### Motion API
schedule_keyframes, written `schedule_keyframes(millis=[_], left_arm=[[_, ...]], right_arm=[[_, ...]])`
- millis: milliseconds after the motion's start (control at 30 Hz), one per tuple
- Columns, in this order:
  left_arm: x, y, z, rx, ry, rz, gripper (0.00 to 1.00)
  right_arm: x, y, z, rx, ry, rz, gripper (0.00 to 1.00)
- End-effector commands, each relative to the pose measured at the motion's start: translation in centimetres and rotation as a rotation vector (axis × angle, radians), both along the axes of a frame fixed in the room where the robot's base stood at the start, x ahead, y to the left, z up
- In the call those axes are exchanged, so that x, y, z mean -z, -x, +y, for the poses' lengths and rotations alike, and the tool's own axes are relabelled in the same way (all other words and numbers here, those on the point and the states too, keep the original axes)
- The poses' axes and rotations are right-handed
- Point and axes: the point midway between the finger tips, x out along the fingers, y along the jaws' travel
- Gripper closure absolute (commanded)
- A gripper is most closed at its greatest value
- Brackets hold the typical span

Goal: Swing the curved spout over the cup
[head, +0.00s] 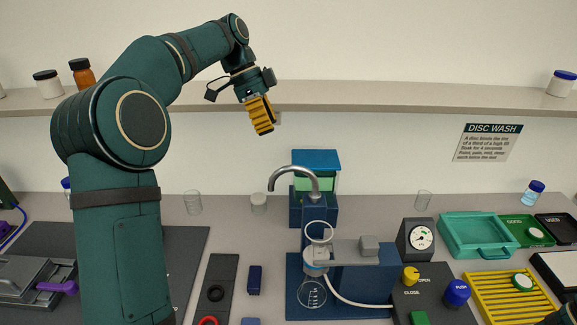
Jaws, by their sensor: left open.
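The curved spout (293,170) is a grey metal pipe on the blue rig. It arches to the left, and its tip hangs left of the clear cup (319,232), not above it. The cup sits upright on the rig in front of the spout, over a white-and-blue holder (316,262). My left gripper (264,128) has yellow ribbed fingers and is open and empty. It is in the air in front of the shelf, above and slightly left of the spout, apart from it.
A glass flask (311,293) stands below the cup, with a white tube (352,302) beside it. A dial gauge (420,238) and yellow knob (410,276) are to the right. A shelf (350,95) runs behind. A small clear beaker (193,203) stands left of the rig.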

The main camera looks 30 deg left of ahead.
Motion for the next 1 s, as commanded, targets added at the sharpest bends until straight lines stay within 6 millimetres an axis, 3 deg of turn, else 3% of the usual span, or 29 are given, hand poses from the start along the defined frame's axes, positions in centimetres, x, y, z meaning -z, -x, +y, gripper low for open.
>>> schedule_keyframes(millis=[500,700,1000], left_arm=[[8.6,0.2,-4.0,0.001,0.0,0.003,0.52],[10.4,0.1,-4.9,0.001,0.001,0.002,0.52],[10.9,0.1,-5.1,0.0,0.0,0.0,0.52]], right_arm=[[0.1,0.0,0.0,0.0,0.0,-0.001,0.53],[0.0,0.0,0.0,0.0,0.0,-0.001,0.53],[-0.1,0.0,0.0,0.0,0.0,-0.001,0.53]])
